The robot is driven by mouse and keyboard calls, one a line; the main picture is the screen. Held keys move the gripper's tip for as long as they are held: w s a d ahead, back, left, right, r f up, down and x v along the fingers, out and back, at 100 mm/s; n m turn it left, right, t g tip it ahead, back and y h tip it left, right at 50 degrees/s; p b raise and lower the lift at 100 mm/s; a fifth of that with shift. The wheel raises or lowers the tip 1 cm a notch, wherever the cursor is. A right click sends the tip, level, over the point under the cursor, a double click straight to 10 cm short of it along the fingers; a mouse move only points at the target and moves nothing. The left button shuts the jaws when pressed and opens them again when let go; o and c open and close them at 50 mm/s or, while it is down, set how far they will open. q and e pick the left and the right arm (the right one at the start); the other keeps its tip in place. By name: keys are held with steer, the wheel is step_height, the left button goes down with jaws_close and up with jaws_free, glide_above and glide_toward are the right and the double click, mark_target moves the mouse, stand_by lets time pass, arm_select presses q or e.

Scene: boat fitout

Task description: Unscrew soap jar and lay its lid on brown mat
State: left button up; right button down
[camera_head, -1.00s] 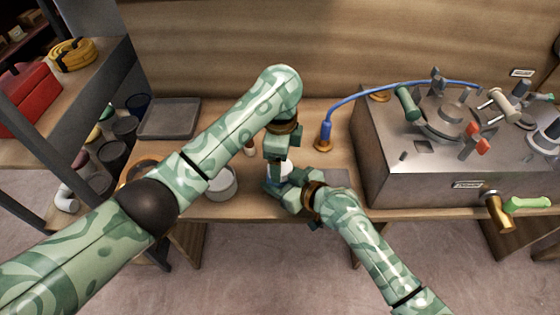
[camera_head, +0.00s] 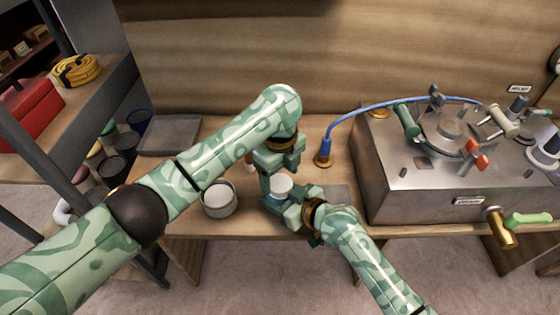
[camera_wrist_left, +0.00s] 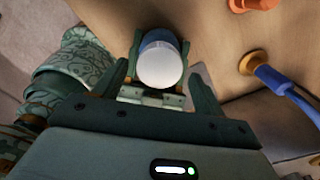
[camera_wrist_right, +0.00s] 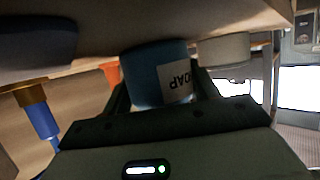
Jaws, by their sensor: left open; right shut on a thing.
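The soap jar (camera_wrist_right: 155,75) is blue with a label reading SOAP, upside down in the right wrist view. Its white lid (camera_head: 282,184) sits on top and shows from above in the left wrist view (camera_wrist_left: 160,62). My right gripper (camera_head: 284,204) is shut on the jar's body and holds it upright by the bench's front part. My left gripper (camera_head: 278,170) points down just above the lid, its fingers apart on either side of it. I cannot make out a clearly brown mat; a flat grey-brown piece (camera_head: 340,193) lies right of the jar.
A white round container (camera_head: 219,200) stands left of the jar. A grey tray (camera_head: 168,137) lies at the back left. A blue hose (camera_head: 326,147) rises from a brass fitting behind. A metal console (camera_head: 420,180) stands at the right; shelves stand at the left.

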arm_select(q)
steer(key=shift+f, duration=1)
steer(key=c, duration=1)
steer(key=shift+n, duration=1.4)
steer(key=shift+r, duration=0.2)
steer(key=shift+r, duration=0.95)
